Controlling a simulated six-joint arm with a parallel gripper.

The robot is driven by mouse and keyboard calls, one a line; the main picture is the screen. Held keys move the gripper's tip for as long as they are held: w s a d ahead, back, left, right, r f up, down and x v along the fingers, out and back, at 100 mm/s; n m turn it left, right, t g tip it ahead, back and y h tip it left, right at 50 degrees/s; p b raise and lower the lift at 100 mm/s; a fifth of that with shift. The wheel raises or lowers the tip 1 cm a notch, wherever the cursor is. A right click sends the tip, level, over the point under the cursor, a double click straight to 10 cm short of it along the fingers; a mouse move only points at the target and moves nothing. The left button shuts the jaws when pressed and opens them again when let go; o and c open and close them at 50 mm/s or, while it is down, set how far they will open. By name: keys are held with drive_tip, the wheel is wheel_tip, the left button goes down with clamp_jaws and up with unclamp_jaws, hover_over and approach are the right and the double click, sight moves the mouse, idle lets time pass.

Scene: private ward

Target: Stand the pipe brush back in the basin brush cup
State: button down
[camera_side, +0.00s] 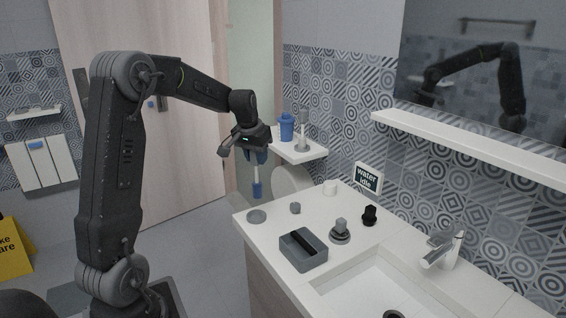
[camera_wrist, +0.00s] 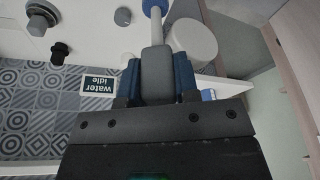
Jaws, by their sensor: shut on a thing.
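My gripper (camera_side: 256,156) is shut on the pipe brush (camera_side: 257,178), which hangs below it with a pale shaft and a blue lower end. It is in the air near the counter's far left corner. In the wrist view the brush (camera_wrist: 157,33) shows a grey grip between blue finger pads, with its blue end cut off at the top edge. I cannot tell for sure which vessel is the basin brush cup.
A sign (camera_side: 369,178), faucet (camera_side: 443,250) and wall shelf (camera_side: 300,151) stand near.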

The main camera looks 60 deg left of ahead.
drive_tip(key=shift+s+a, duration=0.25)
drive_tip(key=shift+a, duration=0.05)
drive_tip(key=shift+f, duration=0.1)
drive_tip(key=shift+f, duration=3.7)
drive_tip(key=shift+f, duration=0.15)
drive_tip(key=c, duration=0.8)
unclamp_jaws()
